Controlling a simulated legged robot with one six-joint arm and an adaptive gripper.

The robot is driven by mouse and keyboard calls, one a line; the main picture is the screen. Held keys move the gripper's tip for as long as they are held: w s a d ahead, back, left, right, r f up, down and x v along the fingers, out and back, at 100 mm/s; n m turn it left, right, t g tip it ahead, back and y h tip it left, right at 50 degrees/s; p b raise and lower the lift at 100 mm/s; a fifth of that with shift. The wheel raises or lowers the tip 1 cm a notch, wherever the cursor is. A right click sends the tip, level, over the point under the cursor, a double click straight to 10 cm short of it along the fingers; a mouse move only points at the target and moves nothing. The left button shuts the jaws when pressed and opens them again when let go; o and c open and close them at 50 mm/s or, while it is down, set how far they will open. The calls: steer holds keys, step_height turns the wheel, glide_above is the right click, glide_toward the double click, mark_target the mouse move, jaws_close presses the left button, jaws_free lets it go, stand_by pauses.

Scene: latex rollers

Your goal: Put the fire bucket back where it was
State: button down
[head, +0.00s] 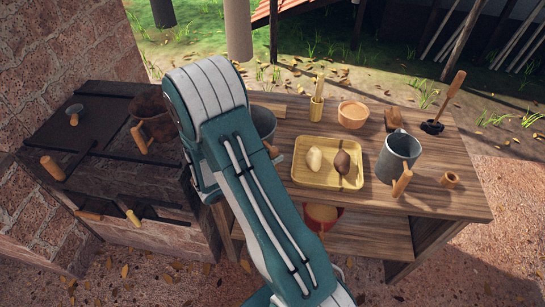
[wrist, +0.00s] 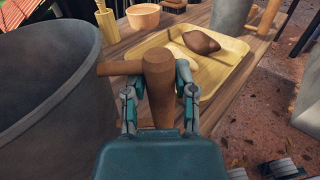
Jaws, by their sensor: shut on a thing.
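A red bucket (head: 322,217) with tan contents is partly visible below the tabletop; the table edge hides part of it. I take it to be the fire bucket. My gripper (wrist: 158,95) is shut on the wooden handle (wrist: 158,70) of a grey metal pot (wrist: 45,80). The pot is at the left in the wrist view. In the head view the same pot (head: 264,121) shows beside my arm, which hides part of it and most of my gripper. I cannot tell whether the pot touches the tabletop.
A yellow tray (head: 301,174) with a pale lump and a brown lump lies right of the pot. A second grey pot (head: 402,152), an orange bowl (head: 353,114) and a tool holder (head: 317,107) stand on the table (head: 440,197). A dark stove (head: 100,130) is at left.

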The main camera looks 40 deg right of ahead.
steer(key=shift+d+f, duration=0.15)
steer(key=shift+f, duration=0.3)
steer(key=shift+a, duration=0.2)
steer(key=shift+c, duration=2.1)
jaws_free()
steer(key=w+a, duration=0.1)
steer(key=a, duration=1.1)
steer(key=shift+o, duration=0.3)
steer(key=shift+w+r, duration=0.1)
